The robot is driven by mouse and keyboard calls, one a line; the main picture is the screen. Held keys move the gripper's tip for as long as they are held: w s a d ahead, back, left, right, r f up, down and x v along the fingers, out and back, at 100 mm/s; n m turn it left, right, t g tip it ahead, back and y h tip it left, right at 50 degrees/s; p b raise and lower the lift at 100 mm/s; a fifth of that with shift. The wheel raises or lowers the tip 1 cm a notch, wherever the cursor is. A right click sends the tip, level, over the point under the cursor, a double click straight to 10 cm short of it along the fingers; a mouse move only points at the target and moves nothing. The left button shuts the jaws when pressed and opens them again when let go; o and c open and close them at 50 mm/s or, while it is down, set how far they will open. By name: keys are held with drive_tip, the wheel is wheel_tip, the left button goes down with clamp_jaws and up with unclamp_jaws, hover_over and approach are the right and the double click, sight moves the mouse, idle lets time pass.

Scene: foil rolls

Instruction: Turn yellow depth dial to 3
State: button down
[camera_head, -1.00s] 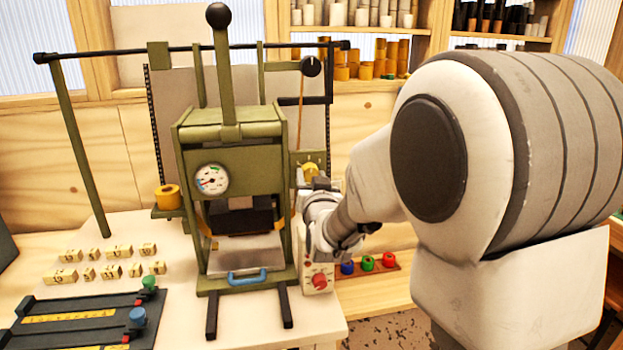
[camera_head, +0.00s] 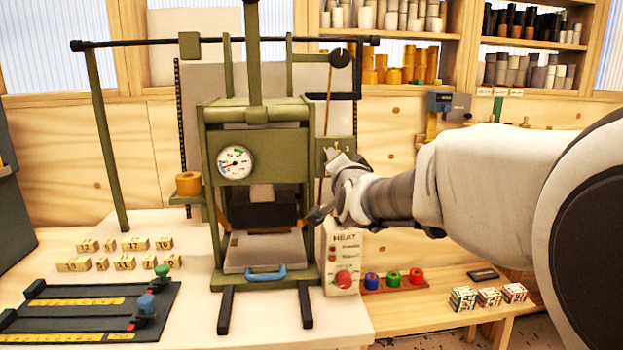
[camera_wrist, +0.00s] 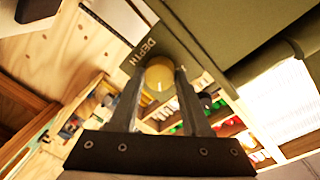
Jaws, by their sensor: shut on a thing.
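The yellow depth dial (camera_wrist: 159,77) shows in the wrist view on a green plate (camera_wrist: 178,45) marked "DEPTH". A pale pointer line shows on its face; the number it points at cannot be read. My gripper (camera_wrist: 156,84) is shut on the dial, one dark finger on each side. In the head view my gripper (camera_head: 333,160) is at the right side of the green press (camera_head: 258,125) and hides the dial.
A heat box (camera_head: 343,262) with a red knob stands below my arm. Blue, green and red rings (camera_head: 393,279) lie on a strip to its right. Number blocks (camera_head: 163,243) lie on the table at left.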

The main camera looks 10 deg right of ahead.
drive_tip(key=shift+m+b, duration=0.7)
drive_tip(key=shift+b, duration=0.15)
drive_tip(key=shift+c, duration=1.8)
unclamp_jaws()
drive_tip(key=s+r+p, duration=0.1)
drive_tip(key=s+p, duration=0.1)
drive_tip(key=s, duration=1.5)
drive_tip(key=shift+s+a+p, duration=0.2)
drive_tip(key=shift+a+p, duration=0.2)
drive_tip(key=shift+a, duration=0.05)
